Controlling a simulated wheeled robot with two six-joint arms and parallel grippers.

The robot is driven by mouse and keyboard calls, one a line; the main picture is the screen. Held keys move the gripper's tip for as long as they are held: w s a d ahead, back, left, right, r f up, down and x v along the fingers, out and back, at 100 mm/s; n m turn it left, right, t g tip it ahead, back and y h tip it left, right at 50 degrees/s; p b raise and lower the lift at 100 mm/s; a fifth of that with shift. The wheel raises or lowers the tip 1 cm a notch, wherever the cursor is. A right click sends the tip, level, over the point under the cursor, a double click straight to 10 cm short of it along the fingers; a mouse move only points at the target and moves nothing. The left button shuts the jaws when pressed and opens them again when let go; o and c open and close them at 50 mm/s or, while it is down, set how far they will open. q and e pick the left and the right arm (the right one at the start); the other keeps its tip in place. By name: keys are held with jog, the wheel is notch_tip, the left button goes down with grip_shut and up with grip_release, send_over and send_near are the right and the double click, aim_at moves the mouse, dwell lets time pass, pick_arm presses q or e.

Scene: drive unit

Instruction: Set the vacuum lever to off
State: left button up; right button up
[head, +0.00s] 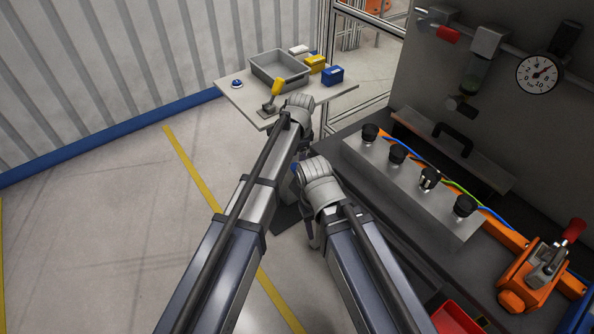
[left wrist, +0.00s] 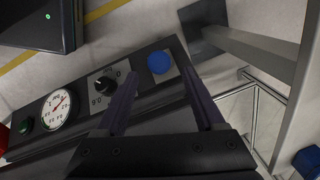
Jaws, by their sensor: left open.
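I cannot make out which part is the vacuum lever. A red-handled lever (head: 445,34) sits on the pipe at the top right of the head view. A red-gripped lever on an orange clamp (head: 573,231) stands at the lower right. In the left wrist view, my left gripper (left wrist: 159,74) is open and empty above a dark panel. The panel holds a blue button (left wrist: 159,62), a black knob (left wrist: 104,85) with a scale and a gauge (left wrist: 56,111). My arms hide most of both grippers in the head view; I cannot tell the right one's state.
A side table (head: 340,93) at the back holds a grey tray (head: 280,70), a yellow-handled tool (head: 277,88) and small boxes. A grey block with several black knobs (head: 428,180) lies to the right. A round gauge (head: 537,75) hangs on the wall. The floor at left is clear.

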aim_at(297, 164)
pick_arm(q)
jog(key=f+b, duration=0.1)
jog(key=f, duration=0.1)
jog(key=f+b, duration=0.4)
jog(key=shift+w+a+f, duration=0.15)
jog(key=shift+w, duration=0.15)
jog(key=shift+c, duration=0.2)
grip_shut()
dwell(1.0)
